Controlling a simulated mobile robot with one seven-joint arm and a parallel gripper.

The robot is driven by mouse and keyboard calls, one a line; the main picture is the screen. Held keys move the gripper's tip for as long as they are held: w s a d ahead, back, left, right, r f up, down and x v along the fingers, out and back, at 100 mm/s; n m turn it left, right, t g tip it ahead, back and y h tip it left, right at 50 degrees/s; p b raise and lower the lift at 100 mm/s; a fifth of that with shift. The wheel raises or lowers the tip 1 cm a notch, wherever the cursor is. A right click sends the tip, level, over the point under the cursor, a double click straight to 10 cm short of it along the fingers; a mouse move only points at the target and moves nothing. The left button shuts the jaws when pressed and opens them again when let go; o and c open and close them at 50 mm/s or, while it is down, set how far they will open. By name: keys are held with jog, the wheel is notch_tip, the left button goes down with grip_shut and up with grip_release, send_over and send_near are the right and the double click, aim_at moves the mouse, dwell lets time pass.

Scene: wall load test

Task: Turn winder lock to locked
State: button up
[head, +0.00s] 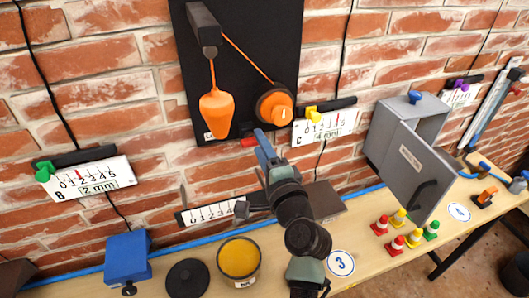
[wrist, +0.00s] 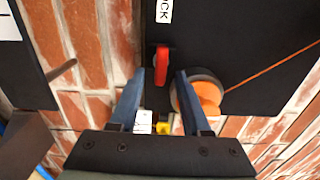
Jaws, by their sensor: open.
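The winder lock is a small red lever (head: 249,142) at the lower edge of the black wall panel (head: 245,20), lying roughly level in the head view. In the wrist view the lever (wrist: 161,66) lies between my fingertips, with a white label (wrist: 164,10) partly cut off beyond it. My gripper (wrist: 161,78) is open, one finger on each side of the lever; contact cannot be told. In the head view my gripper (head: 264,140) is just right of the lever. The orange winder (head: 275,105) sits above the lever, beside the right finger in the wrist view.
An orange weight (head: 216,112) hangs from a dark bracket (head: 203,22), with a cord running to the winder. A grey cabinet (head: 408,165) with its door open stands right. Below, the bench holds a yellow-topped can (head: 239,258), a blue box (head: 127,257) and several cones.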

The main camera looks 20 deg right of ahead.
jog(key=s+b, duration=0.3)
jog(key=s, duration=1)
jog(key=shift+d+b, duration=0.25)
jog(key=shift+b, duration=0.05)
